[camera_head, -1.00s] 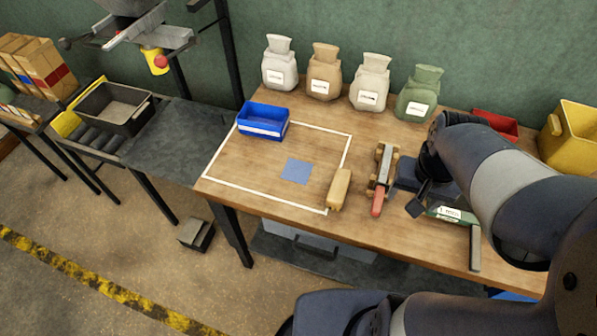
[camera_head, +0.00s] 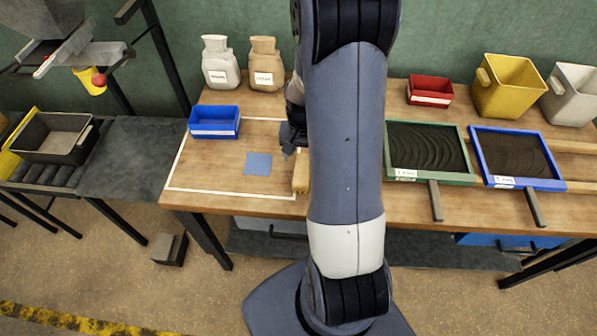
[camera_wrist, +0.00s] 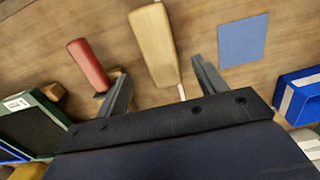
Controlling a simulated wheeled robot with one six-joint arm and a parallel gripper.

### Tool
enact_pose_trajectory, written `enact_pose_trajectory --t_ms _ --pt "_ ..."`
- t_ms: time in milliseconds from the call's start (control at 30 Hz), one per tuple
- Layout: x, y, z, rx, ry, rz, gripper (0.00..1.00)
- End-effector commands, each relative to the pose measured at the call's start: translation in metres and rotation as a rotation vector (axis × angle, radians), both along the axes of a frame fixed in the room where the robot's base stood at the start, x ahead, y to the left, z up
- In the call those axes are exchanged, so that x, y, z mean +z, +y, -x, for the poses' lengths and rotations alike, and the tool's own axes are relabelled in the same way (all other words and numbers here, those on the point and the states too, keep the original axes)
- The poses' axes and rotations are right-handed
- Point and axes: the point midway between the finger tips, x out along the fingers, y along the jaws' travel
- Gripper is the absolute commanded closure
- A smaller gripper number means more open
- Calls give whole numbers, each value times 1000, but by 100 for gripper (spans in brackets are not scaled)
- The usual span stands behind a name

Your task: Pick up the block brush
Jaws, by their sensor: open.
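The block brush, taken to be the long tan wooden block (camera_head: 300,172), lies on the bench at the right border of the white outline. My arm hides part of it in the head view. In the wrist view the block (camera_wrist: 153,45) lies between and beyond my open fingers, with no contact visible. My gripper (camera_wrist: 160,69) is open and empty. In the head view my gripper (camera_head: 288,147) shows only in part, just above and behind the block. I cannot make out bristles.
A red-handled tool (camera_wrist: 90,66) lies close beside the block. A blue square (camera_head: 258,164) and a blue bin (camera_head: 214,123) are on the other side. Bags (camera_head: 220,65) stand at the back.

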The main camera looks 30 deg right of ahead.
Motion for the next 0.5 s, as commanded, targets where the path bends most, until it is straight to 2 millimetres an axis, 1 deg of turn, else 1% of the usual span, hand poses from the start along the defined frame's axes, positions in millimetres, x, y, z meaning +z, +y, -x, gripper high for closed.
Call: enact_pose_trajectory --t_ms 100,267,500 --pt "-9 0 1 1 1 -1 33" --pt "-16 2 2 1 1 -1 33" --pt "-45 6 7 1 4 -1 33"
